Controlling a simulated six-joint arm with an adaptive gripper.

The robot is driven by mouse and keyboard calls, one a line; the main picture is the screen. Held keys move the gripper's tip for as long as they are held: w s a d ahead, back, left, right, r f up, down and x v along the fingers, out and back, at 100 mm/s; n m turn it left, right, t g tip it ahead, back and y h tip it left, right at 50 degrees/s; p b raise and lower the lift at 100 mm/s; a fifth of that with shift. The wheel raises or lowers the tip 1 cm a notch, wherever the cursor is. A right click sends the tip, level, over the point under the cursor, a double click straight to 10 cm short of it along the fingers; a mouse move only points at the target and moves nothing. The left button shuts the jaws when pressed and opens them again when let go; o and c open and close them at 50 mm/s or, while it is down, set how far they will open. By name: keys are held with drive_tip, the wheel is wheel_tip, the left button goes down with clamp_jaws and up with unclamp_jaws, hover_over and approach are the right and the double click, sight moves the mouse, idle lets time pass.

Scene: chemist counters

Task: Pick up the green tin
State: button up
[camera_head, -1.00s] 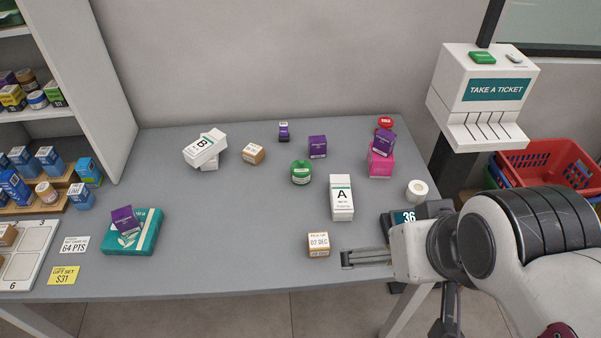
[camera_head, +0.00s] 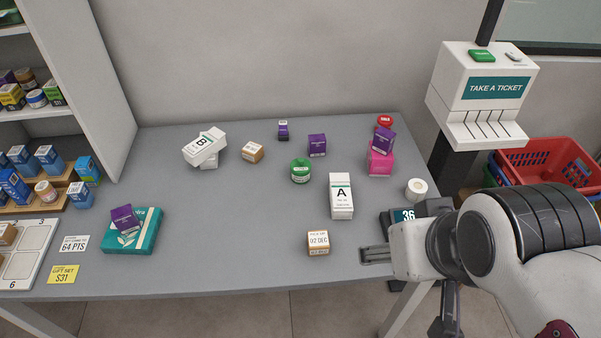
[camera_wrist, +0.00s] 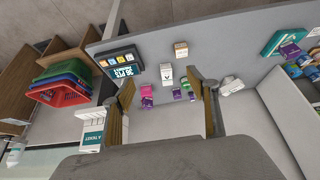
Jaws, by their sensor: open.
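The green tin (camera_head: 300,171) is a small round tin with a green lid. It stands upright in the middle of the grey counter (camera_head: 220,250), behind and left of the white box marked A (camera_head: 341,196). In the wrist view the green tin (camera_wrist: 186,85) looks small and far off, between my spread fingers. In the wrist view my gripper's two fingers (camera_wrist: 168,105) are wide apart.
An orange-and-white box (camera_head: 318,243) is just left of my gripper. A white roll (camera_head: 417,190), a pink box (camera_head: 380,164) with a purple box on it, and another purple box (camera_head: 317,146) stand around the tin.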

drive_tip(key=shift+w, duration=0.1)
drive_tip(key=n+t+y, duration=0.2)
drive_tip(key=t, duration=0.5)
hover_over(301, 163)
drive_tip(key=s, duration=0.2)
wheel_tip(301, 163, down, 18)
drive_tip(key=f, duration=0.1)
drive_tip(key=shift+w+d+f+t, duration=0.2)
drive_tip(key=shift+t, duration=0.2)
drive_tip(key=shift+f, duration=0.1)
drive_tip(key=shift+f, duration=1.85)
drive_tip(key=shift+f, duration=0.1)
